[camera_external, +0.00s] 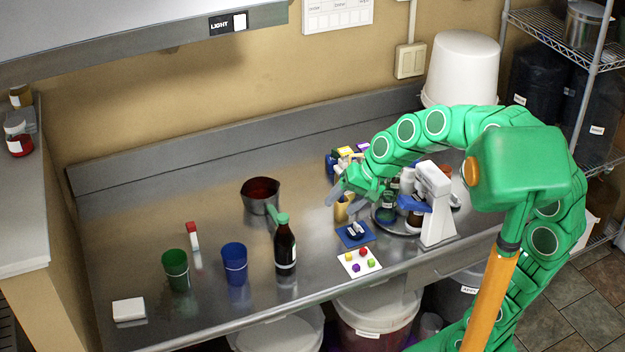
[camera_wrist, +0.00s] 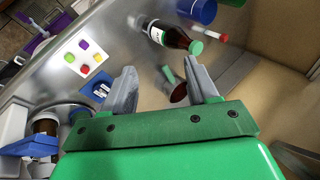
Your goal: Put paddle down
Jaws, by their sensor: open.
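My gripper (camera_external: 345,192) is open above the steel table, right of the middle. In the wrist view its two grey fingers (camera_wrist: 163,80) are spread apart, and no paddle shows between them. I cannot pick out a paddle for certain in either view. A long purple shape (camera_wrist: 38,42) shows beyond the table edge in the wrist view, too small to identify.
A saucepan (camera_external: 260,193), dark bottle (camera_external: 285,250), blue cup (camera_external: 234,264) and green cup (camera_external: 175,268) stand left of my gripper. A blue mat (camera_external: 349,241), a white card with coloured cubes (camera_external: 350,265) and a white stand (camera_external: 438,220) are nearby. The table's left middle is clear.

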